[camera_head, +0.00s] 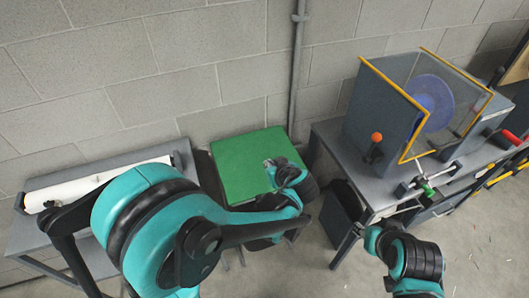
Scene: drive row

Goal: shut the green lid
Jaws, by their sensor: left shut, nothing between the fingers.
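The green lid (238,165) is a flat square panel near the wall, in the middle of the head view. It lies over a dark bin or box, mostly hidden below it. It looks roughly level, but I cannot tell whether it is fully down. My left gripper (268,163) is shut and empty, over the lid's right part. I cannot tell whether it touches the lid. My left forearm hides the lid's near right corner.
A grey bench (375,190) stands to the right with a yellow-edged guarded machine (385,110), an orange-knobbed lever (376,138) and tools. A low table with a white roll (75,190) stands to the left. A pipe (297,60) runs down the block wall.

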